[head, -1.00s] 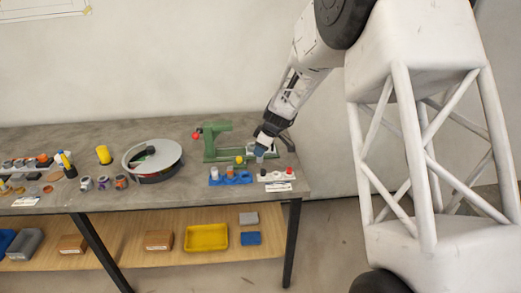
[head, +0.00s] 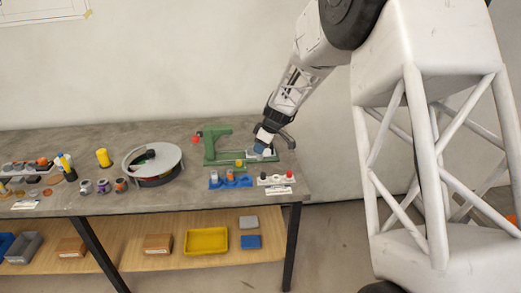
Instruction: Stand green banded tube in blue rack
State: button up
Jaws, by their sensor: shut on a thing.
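The blue rack (head: 232,184) lies near the table's front edge, right of the turntable. A white-topped and an orange-topped piece show at it, and a small yellow piece (head: 239,163) is just behind. My gripper (head: 264,150) points down behind and to the right of the blue rack, in front of the green jig frame (head: 212,150). It is shut on a small pale thing, mostly hidden by the fingers. I cannot make out a green band on it, so I cannot tell whether it is the green banded tube.
A white rack (head: 276,182) with dark, pale and red tops stands right of the blue rack, close below my gripper. The round turntable (head: 134,166) is to the left, with several small jars before it. A yellow bin (head: 206,240) is on the lower shelf.

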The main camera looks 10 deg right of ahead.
jog(key=shift+r, duration=0.35)
jog(key=s+a+f, duration=0.1)
jog(key=a+f, duration=0.1)
jog(key=a, duration=0.3)
jog(key=shift+s+a+f, duration=0.3)
jog(key=shift+a+f, duration=0.1)
jog(key=shift+f, duration=0.1)
dwell(0.3)
jog(key=shift+f, duration=2.4)
jog(key=shift+f, duration=1.2)
